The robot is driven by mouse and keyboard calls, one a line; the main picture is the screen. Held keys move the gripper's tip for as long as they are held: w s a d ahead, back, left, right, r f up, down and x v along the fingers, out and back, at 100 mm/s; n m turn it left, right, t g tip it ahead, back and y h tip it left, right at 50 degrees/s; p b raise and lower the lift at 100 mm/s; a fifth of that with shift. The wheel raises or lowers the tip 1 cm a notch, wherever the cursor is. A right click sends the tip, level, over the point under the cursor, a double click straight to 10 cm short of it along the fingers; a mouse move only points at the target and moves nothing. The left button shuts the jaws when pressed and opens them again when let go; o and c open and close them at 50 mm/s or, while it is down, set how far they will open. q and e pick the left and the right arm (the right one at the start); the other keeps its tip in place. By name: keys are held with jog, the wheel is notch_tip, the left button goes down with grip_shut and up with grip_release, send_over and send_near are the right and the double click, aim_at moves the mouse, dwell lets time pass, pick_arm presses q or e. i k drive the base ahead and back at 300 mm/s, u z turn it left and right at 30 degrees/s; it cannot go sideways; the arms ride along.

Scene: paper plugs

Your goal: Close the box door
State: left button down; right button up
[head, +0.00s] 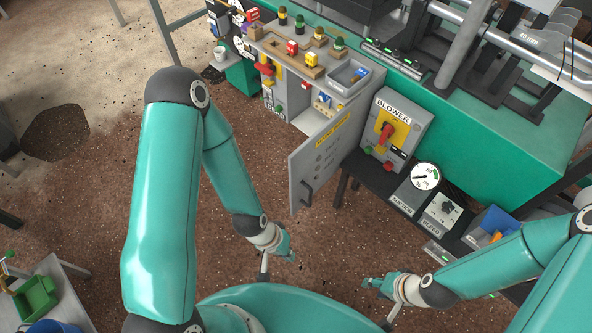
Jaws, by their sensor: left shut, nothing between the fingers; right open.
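The grey box door (309,178) stands swung open from the grey box (301,122), showing its face with a yellow label and a dark handle. The box interior shows small coloured parts at the opening. My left gripper (291,256) is shut and empty, below the door's lower free corner in the picture and apart from it. My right gripper (366,283) is open and empty, further right and lower, also apart from the door.
A grey blower box (397,128) with a red handle stands right of the door. A dark shelf with a gauge (425,176) and control boxes runs to the lower right. A green bin (36,297) is at the lower left. Brown floor left of the door is clear.

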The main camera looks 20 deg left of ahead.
aim_at(319, 158)
jog(key=u, duration=1)
jog(key=i, duration=0.6)
jog(key=z, duration=0.8)
jog(key=k, duration=0.5)
jog(key=u, duration=0.05)
jog(key=i, duration=0.4)
jog(key=z, duration=0.85)
